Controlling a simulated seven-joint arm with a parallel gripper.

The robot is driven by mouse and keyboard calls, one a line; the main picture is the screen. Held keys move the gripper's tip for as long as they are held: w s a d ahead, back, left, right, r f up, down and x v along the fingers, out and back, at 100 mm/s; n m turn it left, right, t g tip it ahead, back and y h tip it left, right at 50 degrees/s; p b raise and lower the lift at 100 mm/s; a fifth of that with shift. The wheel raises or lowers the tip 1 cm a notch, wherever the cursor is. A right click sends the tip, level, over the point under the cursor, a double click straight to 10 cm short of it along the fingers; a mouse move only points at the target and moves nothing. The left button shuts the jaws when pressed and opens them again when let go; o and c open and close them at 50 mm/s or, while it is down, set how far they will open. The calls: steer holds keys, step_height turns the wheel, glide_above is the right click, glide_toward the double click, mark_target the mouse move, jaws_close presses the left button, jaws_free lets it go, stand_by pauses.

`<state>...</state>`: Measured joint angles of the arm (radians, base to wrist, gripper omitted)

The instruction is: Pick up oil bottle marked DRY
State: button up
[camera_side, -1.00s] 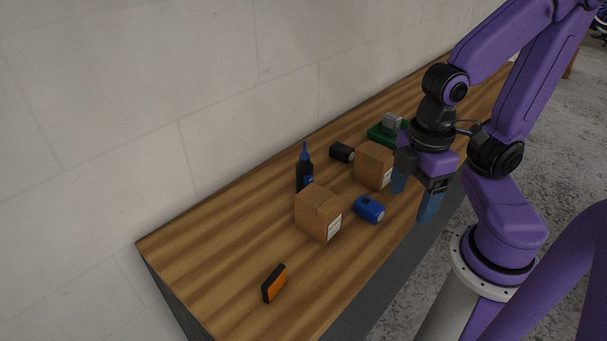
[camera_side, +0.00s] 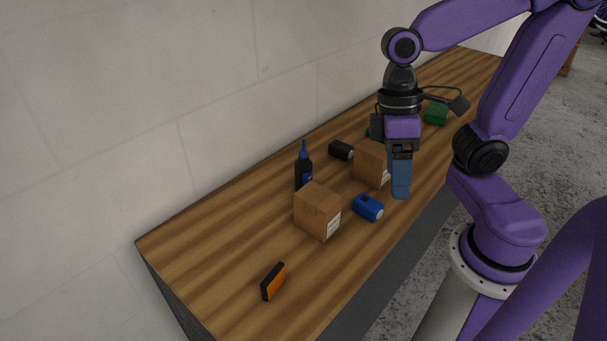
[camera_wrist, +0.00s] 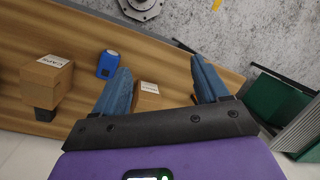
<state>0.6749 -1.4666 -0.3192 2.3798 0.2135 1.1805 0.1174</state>
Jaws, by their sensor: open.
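A dark bottle with a blue nozzle cap (camera_side: 304,172) stands upright near the wall side of the bench, behind a cardboard box. Its label is too small to read, and I cannot make it out in the wrist view. My gripper (camera_side: 400,190) is to the right of the bottle, apart from it, with fingers pointing down beside the second cardboard box. In the wrist view my gripper (camera_wrist: 160,70) is open, its blue fingers spread wide with nothing held between them.
A cardboard box (camera_side: 317,211) stands in front of the bottle; another box (camera_side: 371,164) is beside my gripper. A blue container (camera_side: 368,207) and black cylinder (camera_side: 341,150) lie nearby. An orange-black item (camera_side: 273,281) is at the near end. A green object (camera_side: 436,113) sits farther back.

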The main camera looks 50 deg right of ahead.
steer(key=w+m, duration=0.1)
steer(key=m, duration=0.1)
steer(key=r+m+t+y, duration=0.1)
steer(key=m+t+y, duration=0.9)
steer(key=m, duration=2)
glide_above(296, 168)
steer(key=s+d, duration=0.2)
steer(key=d, duration=0.2)
steer(key=shift+s+d+f, duration=0.1)
steer(key=shift+f, duration=3)
steer(key=shift+d+f, duration=0.1)
steer(key=shift+f, duration=3)
steer(key=x, duration=0.5)
